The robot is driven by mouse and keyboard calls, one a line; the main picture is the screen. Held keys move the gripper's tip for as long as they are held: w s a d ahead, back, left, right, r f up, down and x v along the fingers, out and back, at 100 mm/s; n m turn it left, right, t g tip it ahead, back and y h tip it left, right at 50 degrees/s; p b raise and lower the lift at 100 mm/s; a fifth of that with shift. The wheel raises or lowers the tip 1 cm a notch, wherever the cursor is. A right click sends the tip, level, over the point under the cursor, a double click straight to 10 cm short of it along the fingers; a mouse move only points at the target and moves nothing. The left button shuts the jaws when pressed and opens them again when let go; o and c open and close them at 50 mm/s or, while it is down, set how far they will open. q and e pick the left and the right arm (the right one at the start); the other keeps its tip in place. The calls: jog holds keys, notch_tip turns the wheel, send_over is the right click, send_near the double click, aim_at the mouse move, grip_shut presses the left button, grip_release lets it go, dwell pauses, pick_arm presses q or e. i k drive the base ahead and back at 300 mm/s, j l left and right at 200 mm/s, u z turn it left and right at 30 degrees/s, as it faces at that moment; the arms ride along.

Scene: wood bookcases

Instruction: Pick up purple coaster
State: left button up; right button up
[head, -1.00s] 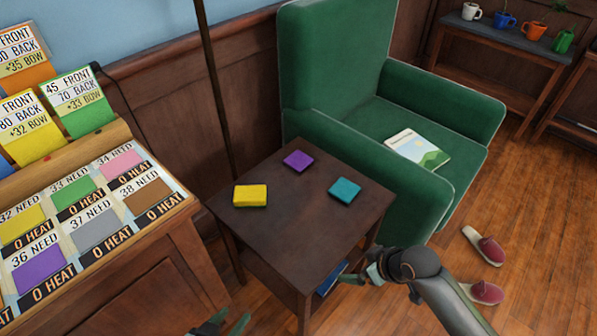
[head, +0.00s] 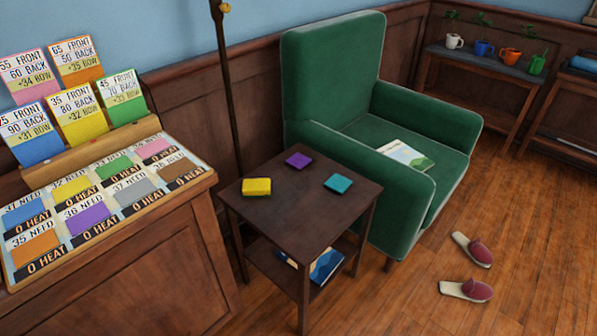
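The purple coaster (head: 299,160) lies flat near the back corner of the dark wood side table (head: 300,215). A yellow coaster (head: 256,187) lies to its left and a teal coaster (head: 338,183) to its right, both apart from it. Nothing covers the purple coaster. Neither of my grippers shows in the head view now.
A green armchair (head: 334,85) stands close behind and right of the table, with a book (head: 405,155) on its seat. A card display cabinet (head: 120,275) stands at the left. A thin pole (head: 228,90) rises behind the table. Slippers (head: 466,290) lie on the floor at right.

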aim_at(297, 160)
jog(key=k+u, duration=0.15)
jog(key=u, duration=0.3)
jog(key=k+u, duration=0.15)
jog(key=u, duration=0.35)
jog(key=l+u, duration=0.1)
jog(key=u, duration=0.25)
jog(key=l+u, duration=0.1)
jog(key=u, duration=0.3)
jog(key=l+u, duration=0.1)
jog(key=u, duration=0.25)
jog(key=k+l, duration=0.1)
jog(key=l, duration=0.5)
jog(key=k+l, duration=0.1)
jog(key=l, duration=0.55)
jog(key=k+l, duration=0.1)
jog(key=l, duration=0.5)
